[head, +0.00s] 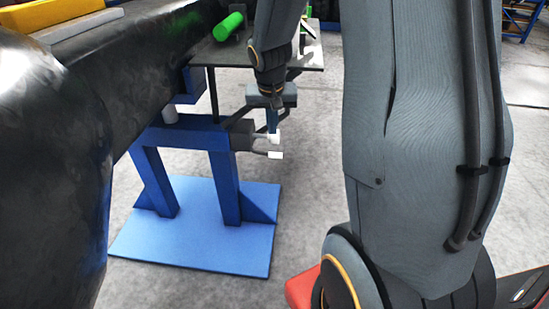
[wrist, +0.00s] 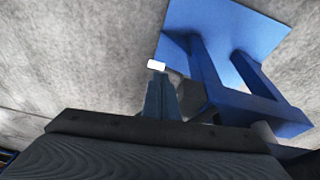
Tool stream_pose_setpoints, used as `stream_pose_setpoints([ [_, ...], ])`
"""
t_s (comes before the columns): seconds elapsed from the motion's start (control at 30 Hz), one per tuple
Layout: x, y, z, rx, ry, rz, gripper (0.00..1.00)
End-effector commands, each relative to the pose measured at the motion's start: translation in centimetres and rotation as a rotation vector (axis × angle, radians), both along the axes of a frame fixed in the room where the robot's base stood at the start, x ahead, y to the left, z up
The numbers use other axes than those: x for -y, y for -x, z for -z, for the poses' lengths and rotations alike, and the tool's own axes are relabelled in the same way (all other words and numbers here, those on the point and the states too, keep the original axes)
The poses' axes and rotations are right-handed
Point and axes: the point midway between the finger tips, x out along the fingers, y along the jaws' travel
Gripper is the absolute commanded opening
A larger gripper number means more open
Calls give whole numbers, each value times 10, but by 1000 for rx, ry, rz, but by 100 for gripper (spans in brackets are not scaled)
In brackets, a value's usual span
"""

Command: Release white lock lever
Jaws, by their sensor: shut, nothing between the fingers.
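The white lock lever shows as a small white end piece (head: 275,155) at the right side of the blue stand, by a dark block. A second small white patch shows just above it, at my fingertips; I cannot tell whether it is part of the lever. My gripper (head: 272,128) points down with its fingers together, just above the white end. In the wrist view my shut fingers (wrist: 159,95) have the white piece (wrist: 156,66) just beyond their tips. Whether they touch it is unclear. The lever's pivot is partly hidden.
The blue stand (head: 225,185) rises from a blue base plate (head: 190,252). A large black casting (head: 50,160) fills the left. A grey shelf with a green cylinder (head: 229,26) lies behind my gripper. Open concrete floor lies to the right of the stand.

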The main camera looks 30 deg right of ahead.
Motion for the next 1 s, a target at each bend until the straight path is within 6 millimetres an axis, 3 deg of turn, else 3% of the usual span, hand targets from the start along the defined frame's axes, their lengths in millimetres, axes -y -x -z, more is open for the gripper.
stream_pose_setpoints([
  [0.03, 9, -14, 22, 8, 3, 25, 0],
  [0.1, 19, -28, 36, 23, 5, 54, 0],
  [0.3, 39, -53, 60, 50, 10, 112, 0],
  [0.8, 44, -58, 65, 57, 11, 127, 0],
  [1.0, 48, -64, 84, 54, 11, 127, 0],
])
